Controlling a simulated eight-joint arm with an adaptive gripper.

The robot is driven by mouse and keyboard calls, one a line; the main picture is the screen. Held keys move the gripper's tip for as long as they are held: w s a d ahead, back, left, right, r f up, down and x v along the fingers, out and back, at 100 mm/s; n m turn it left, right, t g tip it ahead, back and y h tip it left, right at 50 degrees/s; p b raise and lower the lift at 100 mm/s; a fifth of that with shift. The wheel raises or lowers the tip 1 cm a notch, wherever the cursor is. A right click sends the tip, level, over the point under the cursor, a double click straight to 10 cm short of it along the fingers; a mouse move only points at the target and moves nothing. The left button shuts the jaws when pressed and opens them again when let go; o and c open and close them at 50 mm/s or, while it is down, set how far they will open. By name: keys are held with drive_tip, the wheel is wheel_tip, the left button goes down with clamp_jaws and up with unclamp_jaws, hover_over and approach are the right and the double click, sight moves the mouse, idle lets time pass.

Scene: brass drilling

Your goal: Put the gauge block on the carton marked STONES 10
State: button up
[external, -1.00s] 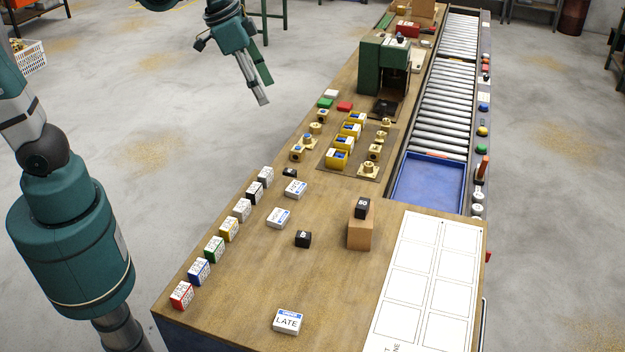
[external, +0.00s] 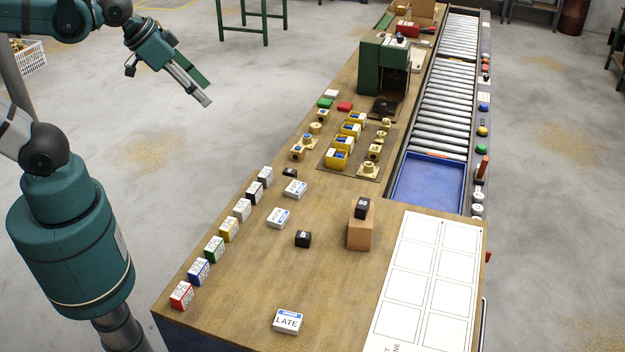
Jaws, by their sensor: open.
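My gripper (external: 204,92) is open and empty, in the air beyond the bench's left edge, over the floor and away from everything on the bench. A row of small cartons (external: 228,230) in several colours stands along the bench's left edge; their print is too small to read, so I cannot tell which says STONES 10. No block is clearly marked as the gauge block.
A white grid sheet (external: 425,285) covers the right front. Behind are yellow bins (external: 337,160), brass parts, a green machine (external: 372,70), a blue tray (external: 432,185) and a roller conveyor (external: 445,95).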

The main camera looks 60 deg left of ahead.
drive_tip(key=shift+s+a+f+n, duration=0.15)
drive_tip(key=shift+s+a+f, duration=0.1)
drive_tip(key=shift+s, duration=0.2)
drive_tip(key=shift+s+a+f+n, duration=0.15)
drive_tip(key=shift+s+a+f, duration=0.05)
drive_tip(key=shift+s, duration=0.25)
drive_tip(key=shift+f, duration=0.1)
wheel_tip(320, 180, down, 26)
drive_tip(key=b, duration=2.6)
idle(3.0)
